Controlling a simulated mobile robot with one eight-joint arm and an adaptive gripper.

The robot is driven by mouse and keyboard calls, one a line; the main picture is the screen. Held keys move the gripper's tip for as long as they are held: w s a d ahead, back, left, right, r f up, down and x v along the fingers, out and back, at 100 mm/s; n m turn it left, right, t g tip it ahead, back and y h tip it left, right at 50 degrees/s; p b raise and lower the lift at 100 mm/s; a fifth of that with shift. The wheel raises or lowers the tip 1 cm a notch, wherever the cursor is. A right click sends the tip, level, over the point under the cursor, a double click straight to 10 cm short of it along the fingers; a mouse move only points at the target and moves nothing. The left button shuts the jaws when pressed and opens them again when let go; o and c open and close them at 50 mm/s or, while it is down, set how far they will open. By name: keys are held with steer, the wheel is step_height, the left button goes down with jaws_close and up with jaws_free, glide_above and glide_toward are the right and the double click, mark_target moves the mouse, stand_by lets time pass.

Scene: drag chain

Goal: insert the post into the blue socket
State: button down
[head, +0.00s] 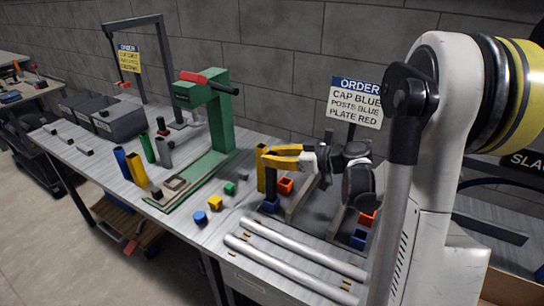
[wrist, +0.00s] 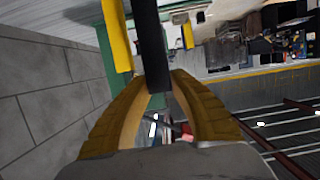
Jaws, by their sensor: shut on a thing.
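My gripper (head: 272,158) has yellow fingers pointing left over the bench. In the wrist view the fingers (wrist: 158,85) are closed around a dark, nearly black post (wrist: 152,45). In the head view the post (head: 270,184) hangs upright below the fingers, and its lower end meets a blue socket (head: 270,206) at the left end of a grey rail. I cannot tell whether its end is inside the socket or just above it. A second blue socket (head: 359,239) sits at the near end of the right rail.
A yellow post (head: 261,165) stands close beside the held one. Orange sockets (head: 285,185) are on the rails. A green press (head: 212,110), loose posts (head: 137,170) and small coloured caps (head: 215,202) are to the left. Two pale rods (head: 300,245) lie in front.

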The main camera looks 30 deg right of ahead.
mark_target(276, 171)
steer(key=shift+f+b, duration=2.4)
steer(key=shift+f, duration=0.3)
steer(key=c, duration=1.2)
jaws_free()
steer(key=v, duration=1.2)
